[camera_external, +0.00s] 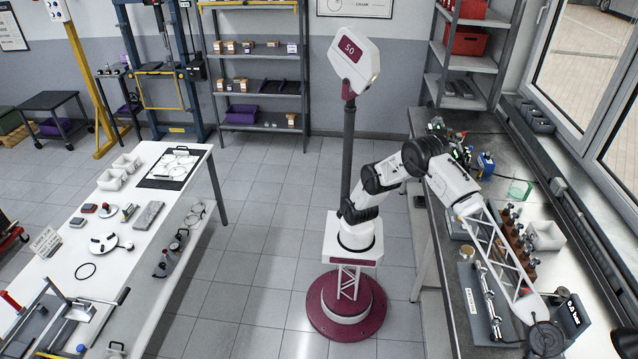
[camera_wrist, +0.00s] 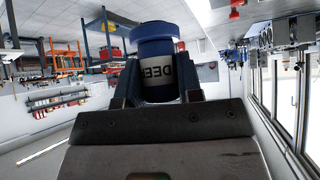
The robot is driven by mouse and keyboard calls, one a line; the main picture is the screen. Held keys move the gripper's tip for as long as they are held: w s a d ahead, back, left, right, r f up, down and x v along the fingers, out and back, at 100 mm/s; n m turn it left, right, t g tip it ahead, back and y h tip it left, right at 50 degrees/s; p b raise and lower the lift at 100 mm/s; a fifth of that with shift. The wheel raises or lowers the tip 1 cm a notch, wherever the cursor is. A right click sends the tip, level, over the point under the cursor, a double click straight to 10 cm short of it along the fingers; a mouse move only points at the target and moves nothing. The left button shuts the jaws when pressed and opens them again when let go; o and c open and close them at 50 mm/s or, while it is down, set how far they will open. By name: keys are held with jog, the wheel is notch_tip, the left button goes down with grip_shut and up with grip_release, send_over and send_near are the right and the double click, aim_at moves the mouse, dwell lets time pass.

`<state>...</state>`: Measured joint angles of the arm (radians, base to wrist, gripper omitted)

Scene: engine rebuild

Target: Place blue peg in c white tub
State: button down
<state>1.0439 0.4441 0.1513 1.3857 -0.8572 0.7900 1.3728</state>
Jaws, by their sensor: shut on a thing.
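In the wrist view a blue peg (camera_wrist: 157,45), a cylinder with a white label, stands between the two fingers of my gripper (camera_wrist: 160,88). The fingers are shut on its sides. In the external view my arm reaches over the right bench to its near end, where the wrist is a dark round shape; the fingers and peg cannot be made out there. A white tub (camera_external: 546,236) sits on the right bench, behind my wrist. Two more white tubs, one (camera_external: 111,180) and another (camera_external: 127,162), stand on the left table. I cannot read letters on any tub.
The right bench (camera_external: 459,289) carries a row of brown-red parts (camera_external: 512,235), a long metal shaft (camera_external: 484,299) on a stand and a green clear container (camera_external: 520,190). The window wall closes its right side. Open floor lies between the bench and the left table (camera_external: 140,228).

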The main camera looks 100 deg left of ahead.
jog(key=w+a+n+t, duration=0.1)
jog(key=w+a+n, duration=0.1)
jog(key=w+a, duration=1.8)
jog(key=n+t, duration=0.4)
send_over(554, 242)
jog(key=a, duration=0.4)
notch_tip(554, 242, down, 10)
jog(key=shift+s+d+r, duration=0.15)
jog(key=shift+s+r, duration=0.05)
jog(key=shift+s, duration=0.05)
jog(key=shift+n, duration=0.3)
jog(key=shift+f, duration=3.1)
jog(key=shift+f, duration=0.1)
